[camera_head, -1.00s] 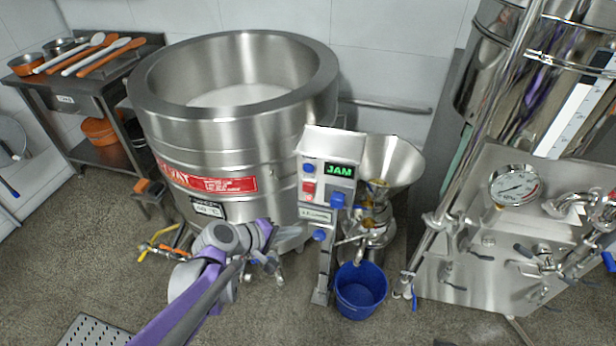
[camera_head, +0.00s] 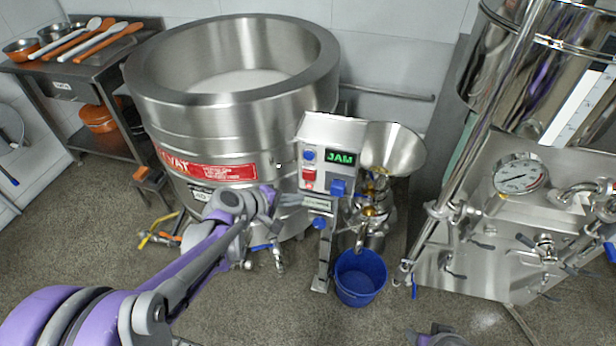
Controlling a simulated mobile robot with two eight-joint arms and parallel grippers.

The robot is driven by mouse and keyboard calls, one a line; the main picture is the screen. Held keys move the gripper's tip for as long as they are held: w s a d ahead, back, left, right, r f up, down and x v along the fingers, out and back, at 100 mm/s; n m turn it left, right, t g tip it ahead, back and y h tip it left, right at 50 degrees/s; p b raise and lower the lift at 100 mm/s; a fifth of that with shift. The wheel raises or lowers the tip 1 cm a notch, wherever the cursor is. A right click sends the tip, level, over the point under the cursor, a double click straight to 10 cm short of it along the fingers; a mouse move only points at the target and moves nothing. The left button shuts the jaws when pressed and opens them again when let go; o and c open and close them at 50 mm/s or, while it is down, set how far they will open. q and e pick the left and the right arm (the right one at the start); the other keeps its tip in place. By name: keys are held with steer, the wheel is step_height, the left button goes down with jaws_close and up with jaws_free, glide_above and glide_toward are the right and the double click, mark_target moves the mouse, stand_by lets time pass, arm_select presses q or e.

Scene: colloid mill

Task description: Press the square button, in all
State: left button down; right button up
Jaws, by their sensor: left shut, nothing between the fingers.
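The colloid mill's control box (camera_head: 330,126) stands in front of the steel vat, with a green "JAM" display (camera_head: 341,158). Left of the display is a small blue button (camera_head: 309,155). Below it is a red, roughly square button (camera_head: 308,174), with a smaller control under it that is too small to make out. A blue knob (camera_head: 338,187) sits below the display. My left gripper (camera_head: 298,200) is shut and empty, its tips pointing right, just below and left of the red button. I cannot tell whether it touches the panel. My right gripper's fingers are not visible.
The steel vat (camera_head: 180,115) rises behind my left arm. A steel funnel (camera_head: 400,150) sits right of the box, with a blue bucket (camera_head: 359,280) on the floor below. A gauge panel (camera_head: 480,200) stands at right. A table with utensils (camera_head: 60,88) is at far left.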

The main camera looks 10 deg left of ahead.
mark_target(311, 181)
arm_select(q)
steer(key=shift+w+d, duration=0.1)
steer(key=shift+w, duration=2.4)
steer(key=shift+w, duration=0.1)
steer(key=shift+w, duration=0.3)
steer(key=shift+w, duration=0.45)
stand_by(0.6)
steer(key=shift+s, duration=0.9)
steer(key=shift+s, duration=2.5)
